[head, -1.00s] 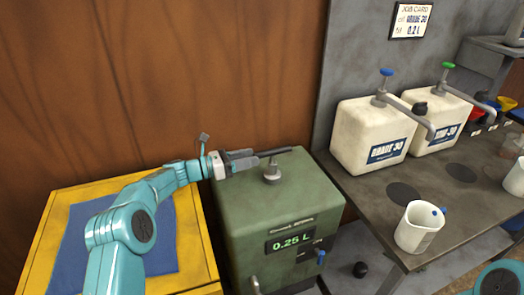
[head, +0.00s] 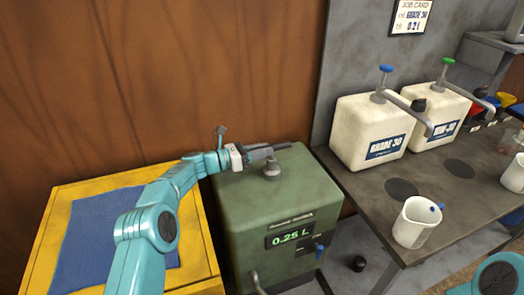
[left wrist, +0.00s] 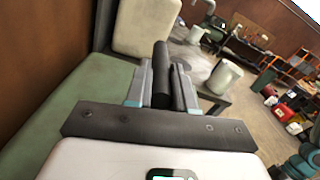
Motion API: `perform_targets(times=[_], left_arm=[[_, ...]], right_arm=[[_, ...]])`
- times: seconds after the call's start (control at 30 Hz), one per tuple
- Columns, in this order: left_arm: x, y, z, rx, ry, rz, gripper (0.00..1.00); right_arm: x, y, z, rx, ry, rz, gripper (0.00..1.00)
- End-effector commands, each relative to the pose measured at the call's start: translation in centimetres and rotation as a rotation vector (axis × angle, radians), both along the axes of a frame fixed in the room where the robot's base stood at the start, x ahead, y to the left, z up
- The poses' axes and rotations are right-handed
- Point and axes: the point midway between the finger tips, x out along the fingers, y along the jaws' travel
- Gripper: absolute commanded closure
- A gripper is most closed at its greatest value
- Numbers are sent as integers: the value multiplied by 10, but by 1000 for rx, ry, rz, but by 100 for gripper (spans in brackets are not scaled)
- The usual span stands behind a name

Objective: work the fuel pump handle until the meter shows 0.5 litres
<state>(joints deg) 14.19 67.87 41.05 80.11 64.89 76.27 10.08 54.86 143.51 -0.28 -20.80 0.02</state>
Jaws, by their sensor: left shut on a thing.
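The green fuel pump (head: 275,205) stands in the middle of the head view. The meter (head: 290,236) on its front reads 0.25 L. The dark pump handle (head: 282,146) runs above the pump top, over a short grey post (head: 271,170). My left gripper (head: 258,152) is shut on the handle, at its left part. In the left wrist view the black handle (left wrist: 161,62) sits between the two fingers of my left gripper (left wrist: 162,92). My right gripper is out of view; only a teal part of my body shows at the lower right.
A yellow stand (head: 195,262) with a blue cloth (head: 90,245) is left of the pump. On the dark bench (head: 350,185) to the right are two white canisters (head: 365,150) and a white jug (head: 415,225). A brown wall (head: 200,70) is close behind the pump.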

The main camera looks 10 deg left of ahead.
Motion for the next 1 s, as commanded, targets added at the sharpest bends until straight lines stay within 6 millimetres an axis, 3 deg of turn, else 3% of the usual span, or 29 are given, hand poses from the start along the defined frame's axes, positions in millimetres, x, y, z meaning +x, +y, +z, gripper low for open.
perform_targets(times=[0.3,0.4,0.83,0.87,0.9,0.93,1.0], left_arm=[[0,1,81,1,-7,1,100],[0,0,99,1,-7,1,100],[1,1,109,-2,-11,3,100],[1,1,109,-2,-11,3,70],[1,1,109,-3,-11,3,57],[1,1,109,-2,-11,3,52],[1,1,108,-2,-8,1,52]], right_arm=[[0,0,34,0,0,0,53],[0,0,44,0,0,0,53],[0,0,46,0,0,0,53],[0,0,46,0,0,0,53],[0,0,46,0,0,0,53],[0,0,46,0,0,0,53],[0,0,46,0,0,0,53]])
